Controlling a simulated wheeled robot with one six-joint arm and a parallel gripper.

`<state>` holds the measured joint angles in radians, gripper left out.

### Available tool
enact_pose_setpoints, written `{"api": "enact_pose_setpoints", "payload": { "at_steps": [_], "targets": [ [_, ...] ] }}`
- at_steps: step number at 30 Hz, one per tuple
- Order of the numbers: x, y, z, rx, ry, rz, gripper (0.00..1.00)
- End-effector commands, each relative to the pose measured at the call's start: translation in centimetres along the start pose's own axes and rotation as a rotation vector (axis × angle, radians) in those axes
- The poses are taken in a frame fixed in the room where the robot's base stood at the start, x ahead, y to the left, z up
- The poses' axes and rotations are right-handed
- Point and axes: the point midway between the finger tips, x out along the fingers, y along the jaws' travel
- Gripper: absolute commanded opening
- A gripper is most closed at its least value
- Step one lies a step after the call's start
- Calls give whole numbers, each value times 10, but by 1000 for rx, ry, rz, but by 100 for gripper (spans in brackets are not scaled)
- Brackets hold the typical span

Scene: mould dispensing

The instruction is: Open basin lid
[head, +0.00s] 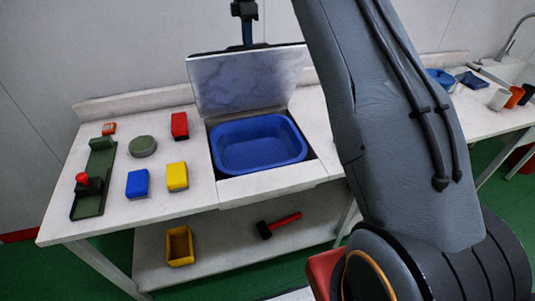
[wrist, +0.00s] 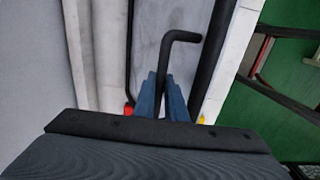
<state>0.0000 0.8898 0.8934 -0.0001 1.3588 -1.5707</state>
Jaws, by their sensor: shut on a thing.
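The basin lid (head: 247,82) is a pale marbled panel with a dark edge. In the head view it stands raised, roughly upright, behind the blue basin (head: 258,148), which is open to view. My gripper (head: 247,42) is at the top edge of the lid, with its tips partly hidden behind it. In the wrist view the blue fingers of my gripper (wrist: 162,95) are closed around a black bent handle (wrist: 181,37). The lid also shows beyond the fingers in the wrist view (wrist: 160,25).
Left of the basin on the white table (head: 108,225) are a red block (head: 180,126), yellow block (head: 177,177), blue block (head: 137,184), round green piece (head: 142,146) and green fixture (head: 92,180). A hammer (head: 278,225) and yellow bin (head: 180,246) are on the lower shelf.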

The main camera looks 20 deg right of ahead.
Motion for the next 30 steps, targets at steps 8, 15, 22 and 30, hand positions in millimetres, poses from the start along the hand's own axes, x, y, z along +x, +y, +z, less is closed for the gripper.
{"api": "enact_pose_setpoints", "payload": {
  "at_steps": [8, 15, 22, 30],
  "targets": [
    [0, 2, 0, -1, 0, 1, 0],
    [-4, 24, 0, -1, 0, 3, 0],
    [-8, 39, 0, -1, 0, 2, 0],
    [-11, 41, 0, -1, 0, 0, 0]
  ]
}}
